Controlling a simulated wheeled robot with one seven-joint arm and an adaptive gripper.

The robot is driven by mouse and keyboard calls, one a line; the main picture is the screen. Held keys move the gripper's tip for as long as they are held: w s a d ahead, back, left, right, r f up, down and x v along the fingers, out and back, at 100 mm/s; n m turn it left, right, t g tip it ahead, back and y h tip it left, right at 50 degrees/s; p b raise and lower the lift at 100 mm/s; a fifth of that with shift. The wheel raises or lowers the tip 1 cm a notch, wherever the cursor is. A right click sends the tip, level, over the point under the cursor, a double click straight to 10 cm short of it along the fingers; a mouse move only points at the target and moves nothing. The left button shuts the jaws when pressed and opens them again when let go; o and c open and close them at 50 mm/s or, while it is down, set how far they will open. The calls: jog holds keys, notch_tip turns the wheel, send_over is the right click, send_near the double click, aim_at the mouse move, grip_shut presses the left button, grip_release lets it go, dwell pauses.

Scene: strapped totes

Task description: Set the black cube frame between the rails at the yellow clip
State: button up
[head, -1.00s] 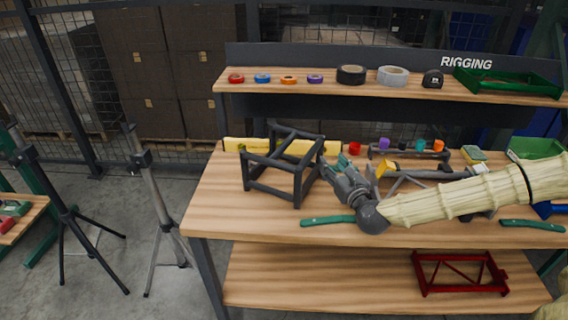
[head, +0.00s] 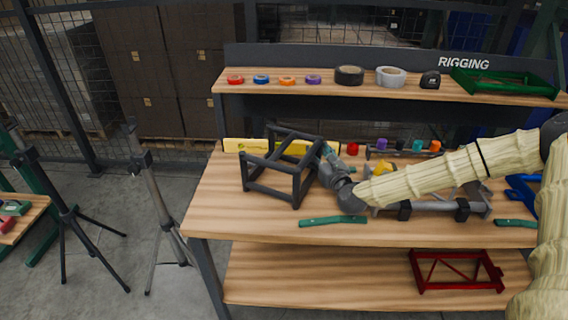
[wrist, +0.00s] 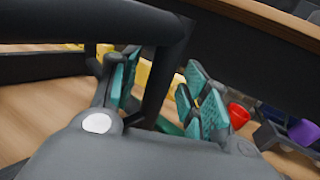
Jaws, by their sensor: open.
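The black cube frame (head: 296,190) stands upright on the left part of the wooden bench. My gripper (head: 328,152) is at its right side, open. In the wrist view, a dark bar of the frame (wrist: 163,85) runs between the teal-padded fingers, with no clear sign of a grip on it. The yellow clip (head: 383,168) sits further right, behind my arm. Grey rails (head: 432,206) with dark clamps lie right of it, partly covered by my arm.
A long yellow bar (head: 234,145) lies behind the cube frame. Green bars (head: 333,221) lie near the front edge. Several small coloured items (head: 418,145) stand at the back. A shelf (head: 330,88) holding tape rolls overhangs the rear. The bench's front left is clear.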

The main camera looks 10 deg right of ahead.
grip_shut()
jog(key=shift+w+r, duration=0.1)
jog(key=shift+r, duration=0.05)
dwell(0.4)
